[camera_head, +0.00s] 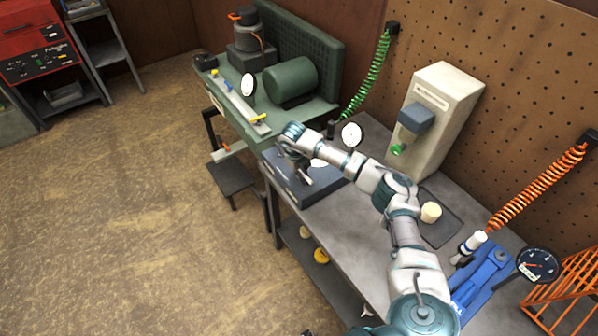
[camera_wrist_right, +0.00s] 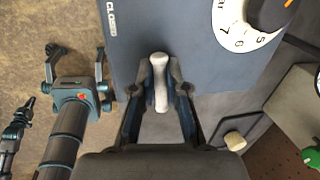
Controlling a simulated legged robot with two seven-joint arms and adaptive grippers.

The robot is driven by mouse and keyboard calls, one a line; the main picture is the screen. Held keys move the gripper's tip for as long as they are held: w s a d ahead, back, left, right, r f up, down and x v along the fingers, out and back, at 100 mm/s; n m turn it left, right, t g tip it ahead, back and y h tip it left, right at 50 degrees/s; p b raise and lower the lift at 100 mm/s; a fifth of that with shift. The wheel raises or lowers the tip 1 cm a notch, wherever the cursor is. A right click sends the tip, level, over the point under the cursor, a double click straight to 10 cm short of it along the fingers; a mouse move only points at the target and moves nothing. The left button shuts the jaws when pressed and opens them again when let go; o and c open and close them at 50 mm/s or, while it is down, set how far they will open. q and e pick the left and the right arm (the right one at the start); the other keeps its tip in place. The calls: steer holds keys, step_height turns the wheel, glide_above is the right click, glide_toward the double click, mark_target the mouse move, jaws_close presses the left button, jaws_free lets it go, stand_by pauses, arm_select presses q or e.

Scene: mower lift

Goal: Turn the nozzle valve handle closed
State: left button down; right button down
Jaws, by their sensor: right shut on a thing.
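The valve handle (camera_wrist_right: 160,82) is a pale, rounded lever on a dark blue-grey box (camera_wrist_right: 205,62). In the wrist view it stands lengthwise between the fingers of my right gripper (camera_wrist_right: 160,92), which is shut on it. My left gripper (camera_wrist_right: 78,75) shows at the left of the wrist view, open and empty, apart from the box.
A white dial with numbers (camera_wrist_right: 232,38) and a black knob is on the box. A cream cylinder (camera_head: 431,212) stands on a dark mat behind my right arm. A grey machine (camera_head: 440,110) stands at the back. Blue tools (camera_head: 485,275) lie at right.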

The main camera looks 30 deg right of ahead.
steer(key=shift+s+d+f+m+g, duration=0.25)
steer(key=shift+s+f+m+g, duration=0.15)
steer(key=shift+s+f+m, duration=0.2)
steer(key=c, duration=1.5)
jaws_free()
steer(key=o, duration=0.3)
steer(key=shift+s+r, duration=0.1)
steer(key=shift+o, duration=0.2)
steer(key=shift+s+r, duration=0.25)
steer(key=shift+r, duration=0.05)
steer(key=shift+w, duration=0.25)
step_height(320, 180, up, 12)
steer(key=a, duration=0.2)
steer(key=shift+s+f, duration=0.15)
steer(key=shift+s, duration=0.1)
